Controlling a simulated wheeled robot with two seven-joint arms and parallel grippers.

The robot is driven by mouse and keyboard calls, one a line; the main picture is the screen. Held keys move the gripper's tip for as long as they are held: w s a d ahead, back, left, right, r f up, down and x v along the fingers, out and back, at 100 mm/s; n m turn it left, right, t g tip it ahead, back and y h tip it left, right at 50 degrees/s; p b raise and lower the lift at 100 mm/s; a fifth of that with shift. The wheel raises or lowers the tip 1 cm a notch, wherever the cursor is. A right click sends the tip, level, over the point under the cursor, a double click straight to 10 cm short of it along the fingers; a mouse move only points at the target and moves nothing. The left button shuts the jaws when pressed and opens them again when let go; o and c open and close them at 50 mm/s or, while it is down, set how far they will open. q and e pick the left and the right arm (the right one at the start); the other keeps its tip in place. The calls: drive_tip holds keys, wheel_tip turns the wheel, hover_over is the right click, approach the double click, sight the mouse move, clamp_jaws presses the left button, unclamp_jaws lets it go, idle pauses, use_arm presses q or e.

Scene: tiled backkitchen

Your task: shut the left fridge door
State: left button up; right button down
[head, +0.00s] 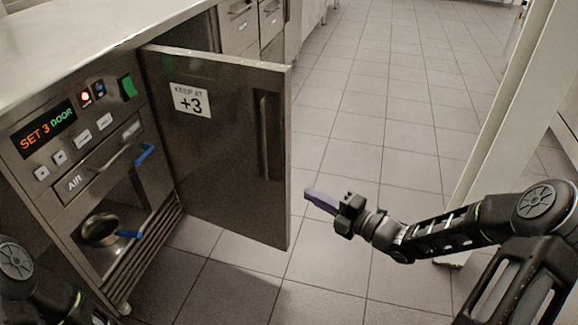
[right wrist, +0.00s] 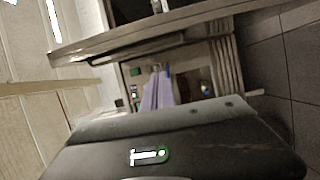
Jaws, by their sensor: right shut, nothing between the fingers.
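The fridge door (head: 215,150) is a grey metal panel with a "+3" label and a long dark handle (head: 264,135). It stands open, swung out from the cabinet front. In the right wrist view the door (right wrist: 180,32) shows nearly edge-on across the top. My right gripper (head: 309,193) has slim purple fingers, shut and empty. In the head view it is just right of the door's free edge, apart from it in the picture. Its fingers (right wrist: 157,90) also show in the right wrist view, pointing toward the cabinet front. My left gripper is out of view.
The cabinet front has a lit display (head: 45,130), a green switch (head: 128,88) and an opening holding a metal pan (head: 100,230). A steel counter (head: 90,25) lies above. The tiled floor (head: 370,110) beyond the door is clear. A pale upright panel (head: 500,110) stands at right.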

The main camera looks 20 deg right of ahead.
sight(289, 171)
drive_tip(key=shift+w+a, duration=0.1)
drive_tip(key=shift+w, duration=0.05)
idle(0.3)
drive_tip(key=w+a+b, duration=0.1)
drive_tip(key=w, duration=0.2)
drive_tip(key=w+a+b, duration=0.1)
drive_tip(key=w, duration=0.3)
drive_tip(key=w+a+b, duration=0.1)
drive_tip(key=w, duration=0.3)
